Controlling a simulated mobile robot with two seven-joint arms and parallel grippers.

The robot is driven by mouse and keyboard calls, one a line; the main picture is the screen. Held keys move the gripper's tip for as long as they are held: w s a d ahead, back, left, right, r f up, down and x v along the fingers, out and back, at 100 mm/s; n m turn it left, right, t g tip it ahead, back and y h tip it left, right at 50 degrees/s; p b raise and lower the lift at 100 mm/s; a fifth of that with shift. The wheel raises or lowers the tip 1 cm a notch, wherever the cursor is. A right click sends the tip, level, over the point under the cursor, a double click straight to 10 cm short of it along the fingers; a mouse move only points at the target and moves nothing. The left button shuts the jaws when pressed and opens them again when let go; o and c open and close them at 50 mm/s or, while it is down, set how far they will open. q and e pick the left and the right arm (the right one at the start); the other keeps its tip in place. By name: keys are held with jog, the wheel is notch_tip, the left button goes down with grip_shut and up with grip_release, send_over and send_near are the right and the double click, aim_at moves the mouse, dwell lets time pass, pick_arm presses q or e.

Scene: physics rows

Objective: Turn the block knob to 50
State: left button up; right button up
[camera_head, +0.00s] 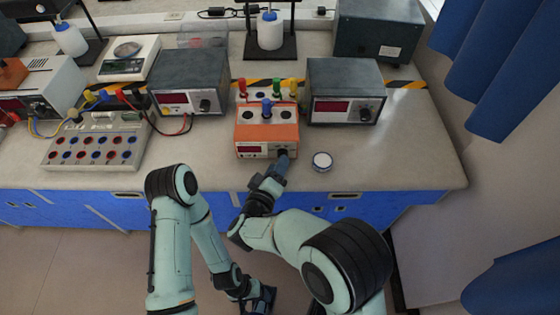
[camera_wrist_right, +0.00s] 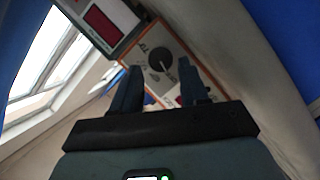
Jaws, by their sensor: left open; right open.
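The orange block (camera_head: 251,135) stands on the bench near its front edge, with a red display and a round black knob on its front panel. In the right wrist view the knob (camera_wrist_right: 160,60) shows whole, with a marked scale around it. My right gripper (camera_head: 281,163) is close in front of the knob and hides much of it in the head view. In the wrist view its two fingers (camera_wrist_right: 158,84) are apart, one each side below the knob, with nothing between them. My left gripper (camera_head: 264,299) hangs low in front of the bench, open and empty.
Grey meters (camera_head: 345,92) (camera_head: 189,82) stand behind to both sides. A socket board (camera_head: 97,143) with cables is at left. The bench's right front is clear.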

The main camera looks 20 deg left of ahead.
jog(key=shift+x, duration=1.45)
jog(key=c, duration=0.8)
jog(key=shift+o, duration=0.2)
